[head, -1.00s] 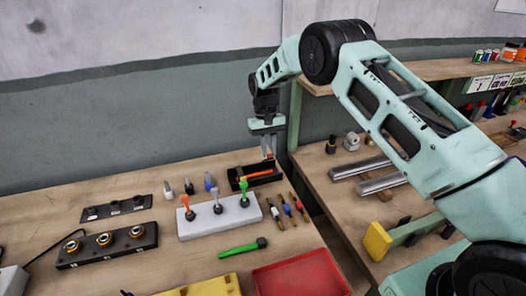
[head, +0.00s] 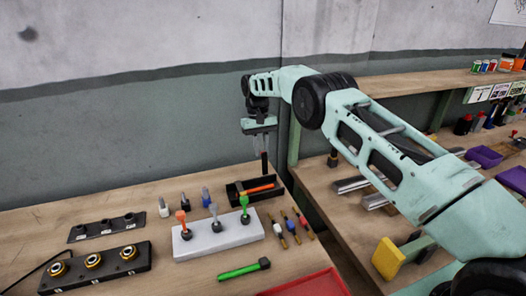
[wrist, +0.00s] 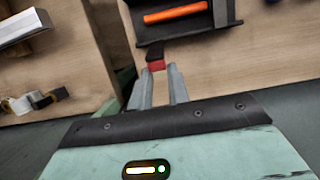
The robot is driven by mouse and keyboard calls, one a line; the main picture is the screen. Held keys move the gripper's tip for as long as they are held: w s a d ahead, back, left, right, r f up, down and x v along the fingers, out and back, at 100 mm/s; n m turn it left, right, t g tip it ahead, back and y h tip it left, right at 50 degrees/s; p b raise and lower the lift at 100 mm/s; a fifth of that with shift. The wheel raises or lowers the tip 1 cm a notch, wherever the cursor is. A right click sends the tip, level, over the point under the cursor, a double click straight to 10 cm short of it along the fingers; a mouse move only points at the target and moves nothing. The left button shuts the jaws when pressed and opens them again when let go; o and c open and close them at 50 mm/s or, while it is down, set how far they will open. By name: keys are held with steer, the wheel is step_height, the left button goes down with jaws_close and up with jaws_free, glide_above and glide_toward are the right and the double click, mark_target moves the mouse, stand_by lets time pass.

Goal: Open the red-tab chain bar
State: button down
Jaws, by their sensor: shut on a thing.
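My gripper (head: 262,149) is above the back right part of the black tray (head: 240,197). In the wrist view my gripper (wrist: 160,74) has its fingertips shut on the red tab (wrist: 156,65) of a dark bar (wrist: 157,52). In the head view the dark bar (head: 264,163) hangs roughly upright below the fingers, its lower end close to the tray. I cannot tell whether it touches the tray. A chain is not clearly visible. An orange-handled tool (head: 260,188) lies in the tray, and it also shows in the wrist view (wrist: 176,13).
A white block (head: 198,244) with orange, grey and green-topped pieces stands in front of the tray. Small pens (head: 291,232) lie to its right. A green-handled tool (head: 240,270) and a red tray (head: 310,286) are nearer. A second bench with metal rails (head: 350,186) stands right.

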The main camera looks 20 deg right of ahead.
steer(key=shift+w+f, duration=0.3)
steer(key=shift+f, duration=0.25)
steer(key=shift+f, duration=0.1)
steer(key=c, duration=1.3)
jaws_free()
steer(key=shift+w, duration=0.15)
step_height(320, 180, up, 10)
steer(key=shift+r, duration=0.1)
